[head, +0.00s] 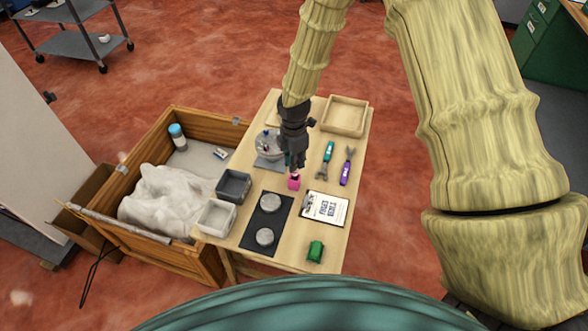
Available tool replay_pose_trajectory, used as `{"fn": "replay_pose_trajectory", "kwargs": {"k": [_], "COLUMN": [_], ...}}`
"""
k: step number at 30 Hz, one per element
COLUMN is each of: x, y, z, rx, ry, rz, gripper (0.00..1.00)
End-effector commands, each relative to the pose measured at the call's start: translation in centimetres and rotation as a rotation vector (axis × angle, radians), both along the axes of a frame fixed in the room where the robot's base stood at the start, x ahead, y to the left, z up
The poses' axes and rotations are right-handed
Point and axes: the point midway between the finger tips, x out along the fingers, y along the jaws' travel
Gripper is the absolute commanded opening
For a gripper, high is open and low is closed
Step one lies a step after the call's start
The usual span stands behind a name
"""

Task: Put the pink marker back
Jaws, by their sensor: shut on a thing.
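My gripper (295,169) points down over the middle of the wooden table and is shut on the pink marker (294,183). The marker shows as a small, blocky pink shape just below the fingertips. Its upper part is hidden by the fingers, and I cannot tell whether it touches the table. A round, greyish holder (264,147) with a few small coloured things in it stands to the left of my gripper, partly hidden behind it.
A wooden tray (346,103) is at the back. Teal (327,157) and purple (347,168) tools, a printed card (325,208), a green object (316,251), a black mat (251,237) with two discs, and dark (233,187) and light grey (215,218) bins surround my gripper. A wooden crate (208,262) adjoins left.

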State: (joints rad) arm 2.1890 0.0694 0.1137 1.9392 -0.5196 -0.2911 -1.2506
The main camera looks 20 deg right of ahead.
Motion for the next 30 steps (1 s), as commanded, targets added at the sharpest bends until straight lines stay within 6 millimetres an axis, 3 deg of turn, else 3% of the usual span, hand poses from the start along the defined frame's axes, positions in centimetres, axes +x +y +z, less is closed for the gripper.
{"fn": "replay_pose_trajectory", "kwargs": {"k": [8,18,30], "x": [0.1,0.1,0.1], "y": [0.1,0.2,0.1], "z": [-1.4,-4.5,-5.1], "rx": [0.000,0.000,0.000], "ry": [0.000,0.000,-0.001], "rz": [0.001,0.002,0.001], "gripper": [0.00,0.00,0.00]}}
